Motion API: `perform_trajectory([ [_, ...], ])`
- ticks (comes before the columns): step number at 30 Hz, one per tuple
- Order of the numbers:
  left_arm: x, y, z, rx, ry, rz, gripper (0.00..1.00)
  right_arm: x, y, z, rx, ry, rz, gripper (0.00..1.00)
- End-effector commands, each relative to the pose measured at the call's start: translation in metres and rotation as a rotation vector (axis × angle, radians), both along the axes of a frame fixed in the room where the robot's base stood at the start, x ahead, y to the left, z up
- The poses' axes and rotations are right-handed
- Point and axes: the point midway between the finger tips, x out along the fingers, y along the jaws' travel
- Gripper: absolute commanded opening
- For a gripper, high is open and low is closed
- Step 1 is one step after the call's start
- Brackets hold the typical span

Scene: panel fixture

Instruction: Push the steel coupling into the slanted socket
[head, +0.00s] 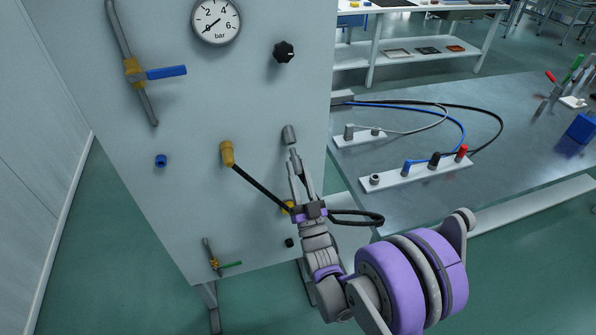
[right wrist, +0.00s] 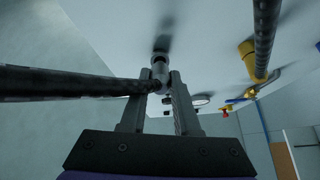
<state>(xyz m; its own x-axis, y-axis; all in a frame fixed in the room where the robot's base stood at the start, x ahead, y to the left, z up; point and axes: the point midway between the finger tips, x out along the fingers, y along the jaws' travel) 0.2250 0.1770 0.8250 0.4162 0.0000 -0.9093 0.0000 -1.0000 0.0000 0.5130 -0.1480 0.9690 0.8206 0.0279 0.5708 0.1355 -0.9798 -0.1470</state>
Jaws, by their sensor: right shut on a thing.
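The slanted socket (head: 289,134) is a short grey cylinder on the pale panel, below the black knob. It also shows in the right wrist view (right wrist: 160,54), straight ahead of the fingers. My right gripper (head: 295,159) is just below the socket, pointing up at it. It is shut on the steel coupling (right wrist: 159,72), a small grey piece between the fingertips with a black hose at its near end. The coupling lies roughly in line with the socket. Whether its front end touches or enters the socket I cannot tell. My left gripper is not in view.
A brass elbow (head: 227,153) left of the socket carries a black hose (head: 258,188) that runs behind my gripper. A gauge (head: 215,20), black knob (head: 284,51) and blue-handled valve (head: 165,73) are on the panel. A bench (head: 420,205) with hoses and connectors stands right.

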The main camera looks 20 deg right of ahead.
Motion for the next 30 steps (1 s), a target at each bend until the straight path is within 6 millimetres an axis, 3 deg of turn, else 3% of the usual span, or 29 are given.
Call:
perform_trajectory([
  [30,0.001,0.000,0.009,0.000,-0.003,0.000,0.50,0.017,0.001,0.012,0.000,0.000,0.000,0.00],
])
